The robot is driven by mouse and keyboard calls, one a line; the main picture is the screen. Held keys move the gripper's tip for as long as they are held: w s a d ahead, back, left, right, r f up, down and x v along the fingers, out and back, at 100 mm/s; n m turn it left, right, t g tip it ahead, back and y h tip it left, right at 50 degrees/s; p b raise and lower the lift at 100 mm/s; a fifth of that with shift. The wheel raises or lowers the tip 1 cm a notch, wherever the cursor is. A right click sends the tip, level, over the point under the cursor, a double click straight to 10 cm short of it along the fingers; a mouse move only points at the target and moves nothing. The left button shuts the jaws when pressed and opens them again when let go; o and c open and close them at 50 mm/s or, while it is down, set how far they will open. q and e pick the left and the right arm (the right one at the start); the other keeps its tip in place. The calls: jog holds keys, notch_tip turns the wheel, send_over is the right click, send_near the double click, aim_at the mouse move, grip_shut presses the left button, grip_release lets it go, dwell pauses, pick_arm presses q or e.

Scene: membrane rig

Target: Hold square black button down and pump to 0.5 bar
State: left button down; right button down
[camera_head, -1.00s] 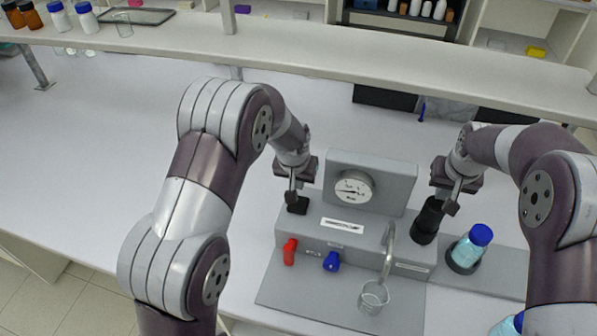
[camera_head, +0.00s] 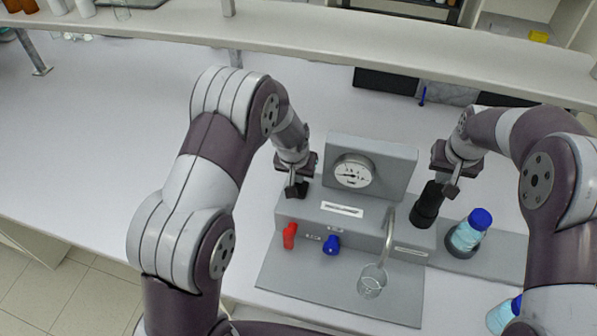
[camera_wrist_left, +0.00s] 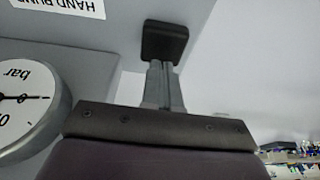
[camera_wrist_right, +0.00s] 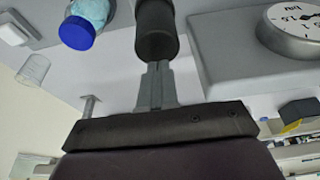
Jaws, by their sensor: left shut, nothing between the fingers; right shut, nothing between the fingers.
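The square black button (camera_head: 299,191) sits at the left of the grey rig's top; it also shows in the left wrist view (camera_wrist_left: 165,42). My left gripper (camera_head: 291,190) is shut, its tips at the button and seemingly touching it; whether it is pressed in I cannot tell. The black pump handle (camera_head: 427,205) stands upright at the rig's right. My right gripper (camera_head: 450,191) is shut and empty, its tips against or very close to the handle (camera_wrist_right: 157,32). The round gauge (camera_head: 353,171) has a dark needle, its reading too small to be sure of.
Red (camera_head: 290,236) and blue (camera_head: 331,245) valve knobs are on the rig's front. A glass beaker (camera_head: 371,284) stands under the bent metal spout (camera_head: 388,232). Blue-capped bottles (camera_head: 467,232) are at the right. A shelf (camera_head: 330,32) runs behind; the bench at left is clear.

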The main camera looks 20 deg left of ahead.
aim_at(298, 185)
pick_arm(q)
jog(key=shift+f, duration=1.2)
jog(key=shift+s+f, duration=0.2)
jog(key=shift+f, duration=0.1)
dwell(0.3)
pick_arm(e)
jog(key=shift+f, duration=0.1)
